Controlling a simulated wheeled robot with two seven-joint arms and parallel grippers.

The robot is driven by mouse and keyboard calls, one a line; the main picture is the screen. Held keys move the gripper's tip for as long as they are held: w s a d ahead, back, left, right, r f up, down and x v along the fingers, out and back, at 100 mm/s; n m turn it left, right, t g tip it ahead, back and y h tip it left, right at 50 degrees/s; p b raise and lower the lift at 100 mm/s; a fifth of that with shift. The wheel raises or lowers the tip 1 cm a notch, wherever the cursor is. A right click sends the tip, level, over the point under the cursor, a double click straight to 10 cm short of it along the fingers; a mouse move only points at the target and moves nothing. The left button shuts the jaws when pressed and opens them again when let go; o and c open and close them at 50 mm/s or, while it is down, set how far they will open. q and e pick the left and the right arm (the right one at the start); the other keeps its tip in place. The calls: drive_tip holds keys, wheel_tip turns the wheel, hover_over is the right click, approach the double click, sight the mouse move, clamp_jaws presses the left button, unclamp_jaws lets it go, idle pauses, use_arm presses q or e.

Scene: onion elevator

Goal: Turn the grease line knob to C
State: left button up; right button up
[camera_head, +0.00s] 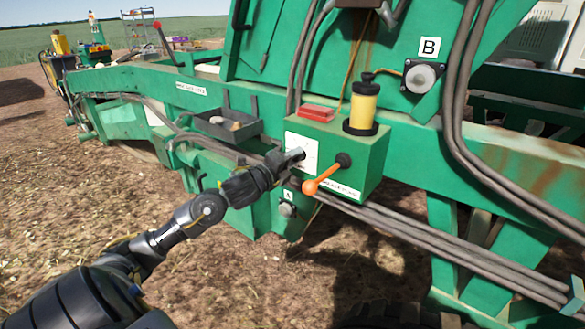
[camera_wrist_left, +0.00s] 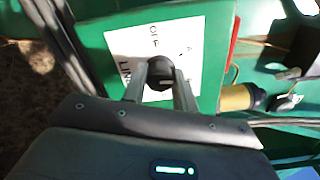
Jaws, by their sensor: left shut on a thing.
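A dark round knob (camera_wrist_left: 160,73) sits on a white label plate (camera_wrist_left: 122,46) on the side of a green box (camera_head: 363,160). Part of "OFF", an "A" and "LINE" show on the plate; the rest is hidden or unclear, and I cannot tell where the knob points. My left gripper (camera_head: 299,155) reaches the plate (camera_head: 310,143) from the left. In the left wrist view its two metal fingers (camera_wrist_left: 162,85) are shut on the knob, one on each side. My right gripper is not in view.
An orange-handled lever (camera_head: 325,177) sticks out just right of my left gripper. A yellow reservoir (camera_head: 363,103) and a red block (camera_head: 316,113) sit on the box. A dark tray (camera_head: 228,128) is at left. Hoses (camera_head: 420,232) run below. Port B (camera_head: 420,78) is at upper right, port A (camera_head: 287,209) below.

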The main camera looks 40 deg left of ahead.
use_arm(q)
drive_tip(key=m+b, duration=0.3)
drive_tip(key=b, duration=0.1)
drive_tip(key=shift+f+m, duration=0.3)
drive_tip(key=shift+m, duration=0.1)
drive_tip(key=shift+m+b, duration=0.9)
drive_tip(key=shift+b, duration=0.2)
drive_tip(key=shift+m+b, duration=0.4)
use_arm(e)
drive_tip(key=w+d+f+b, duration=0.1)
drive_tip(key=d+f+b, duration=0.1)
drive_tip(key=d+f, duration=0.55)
use_arm(q)
drive_tip(key=shift+d+r+m+b, duration=0.1)
drive_tip(key=shift+m+b, duration=1.65)
drive_tip(key=shift+m, duration=0.9)
drive_tip(key=shift+r+m+b, duration=0.1)
drive_tip(key=shift+m+b, duration=1.6)
drive_tip(key=shift+m, duration=0.95)
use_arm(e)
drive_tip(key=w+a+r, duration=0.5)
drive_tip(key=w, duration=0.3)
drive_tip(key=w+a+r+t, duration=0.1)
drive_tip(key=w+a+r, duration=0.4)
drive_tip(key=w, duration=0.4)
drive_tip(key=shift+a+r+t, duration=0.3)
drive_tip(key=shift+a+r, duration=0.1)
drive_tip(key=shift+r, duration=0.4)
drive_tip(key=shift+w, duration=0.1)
